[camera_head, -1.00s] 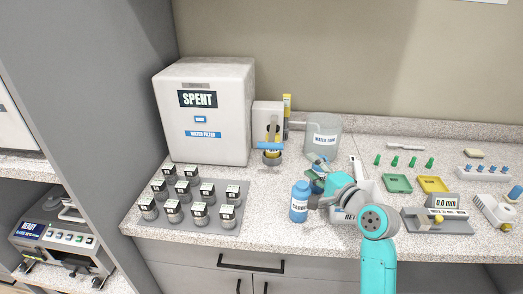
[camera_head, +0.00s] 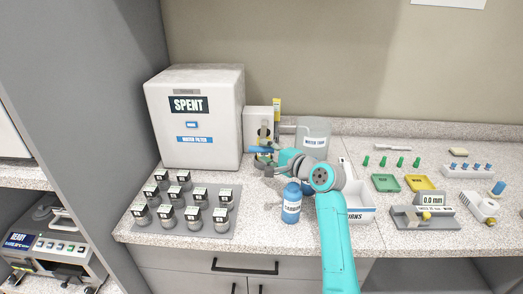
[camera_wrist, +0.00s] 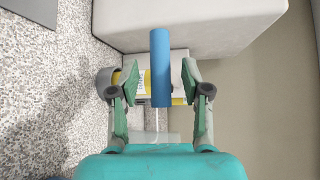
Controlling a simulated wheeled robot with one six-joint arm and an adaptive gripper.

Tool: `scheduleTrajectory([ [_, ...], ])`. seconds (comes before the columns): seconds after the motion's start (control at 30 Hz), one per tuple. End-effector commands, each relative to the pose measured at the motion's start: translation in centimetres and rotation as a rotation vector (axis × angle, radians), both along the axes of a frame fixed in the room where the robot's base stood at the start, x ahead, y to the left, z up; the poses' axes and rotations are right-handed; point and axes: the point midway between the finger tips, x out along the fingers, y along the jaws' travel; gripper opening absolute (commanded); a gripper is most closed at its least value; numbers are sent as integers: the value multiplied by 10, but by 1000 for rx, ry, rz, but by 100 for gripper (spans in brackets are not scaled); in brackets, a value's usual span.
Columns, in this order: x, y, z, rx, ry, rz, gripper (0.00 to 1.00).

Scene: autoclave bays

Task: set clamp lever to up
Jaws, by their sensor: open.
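The blue bar that looks like the clamp lever (camera_head: 262,149) lies level across the front of a small beige unit (camera_head: 257,121) beside the big white box. In the wrist view the blue lever (camera_wrist: 161,67) stands between my open fingers, apart from both. My gripper (camera_wrist: 160,82) is open and empty; in the head view my gripper (camera_head: 266,165) is just at the lever, partly hiding it and the cup below. A yellow and white part shows behind the lever in the wrist view. I cannot tell the exact depth between fingers and lever.
The white SPENT box (camera_head: 195,120) stands left of the lever. The water tank (camera_head: 314,138) is close on the right. A blue bottle (camera_head: 291,203) stands in front, near my arm. Several labelled jars sit on a grey mat (camera_head: 168,234) at the front left.

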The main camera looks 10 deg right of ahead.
Motion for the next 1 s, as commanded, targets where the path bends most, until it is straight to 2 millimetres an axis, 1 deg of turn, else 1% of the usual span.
scheduleTrajectory([
  [0.03, 6, 4, 0, 0, 1, 2, 48],
  [0.1, 12, 7, -2, 0, 1, 1, 48],
  [0.2, 18, 9, -3, -1, 0, 0, 48],
  [0.53, 21, 11, -3, -1, 0, -1, 48],
  [0.57, 21, 11, -3, -1, 0, -1, 45],
  [0.6, 20, 11, -3, -1, 0, -1, 35],
  [0.67, 20, 11, -3, -1, 0, -1, 20],
  [0.7, 20, 11, -3, -1, 0, 0, 10],
  [0.73, 20, 11, -3, -1, 0, 0, 2],
  [0.77, 20, 11, -3, -1, 0, 0, 0],
  [1.0, 20, 11, -3, 0, 2, 0, 0],
])
